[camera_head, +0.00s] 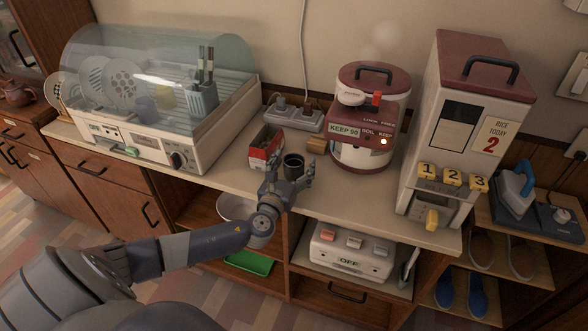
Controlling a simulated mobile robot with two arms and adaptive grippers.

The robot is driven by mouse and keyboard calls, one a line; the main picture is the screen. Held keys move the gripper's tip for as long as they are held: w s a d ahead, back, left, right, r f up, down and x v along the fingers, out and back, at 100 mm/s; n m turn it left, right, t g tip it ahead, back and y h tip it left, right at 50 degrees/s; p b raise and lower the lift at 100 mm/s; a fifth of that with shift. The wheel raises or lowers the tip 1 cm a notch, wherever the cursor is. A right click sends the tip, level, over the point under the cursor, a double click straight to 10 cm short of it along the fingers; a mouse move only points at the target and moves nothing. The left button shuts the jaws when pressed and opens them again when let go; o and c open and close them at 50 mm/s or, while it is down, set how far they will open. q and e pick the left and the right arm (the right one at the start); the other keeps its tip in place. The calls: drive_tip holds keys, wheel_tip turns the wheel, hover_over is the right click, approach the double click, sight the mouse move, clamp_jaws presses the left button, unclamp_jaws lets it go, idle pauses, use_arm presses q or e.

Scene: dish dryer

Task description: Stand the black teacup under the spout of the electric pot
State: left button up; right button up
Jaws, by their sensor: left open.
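The black teacup (293,161) stands upright on the counter, left of the electric pot. My left gripper (289,172) comes in from the front, with its open fingers on either side of the near part of the cup. The gripper hides the cup's lower part, and I cannot tell whether the fingers touch it. The electric pot (362,155) is white with a dark red lid and a front panel reading KEEP 90. Its spout cannot be made out clearly. My right gripper is not in view.
A power strip (293,117) is behind. The dish dryer (215,135) is left; a rice dispenser (415,170) is right. Counter in front of the pot is clear.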

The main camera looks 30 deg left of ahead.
use_arm(q)
drive_tip(key=c, duration=1.2)
drive_tip(key=shift+c, duration=0.8)
drive_tip(key=shift+r, duration=0.1)
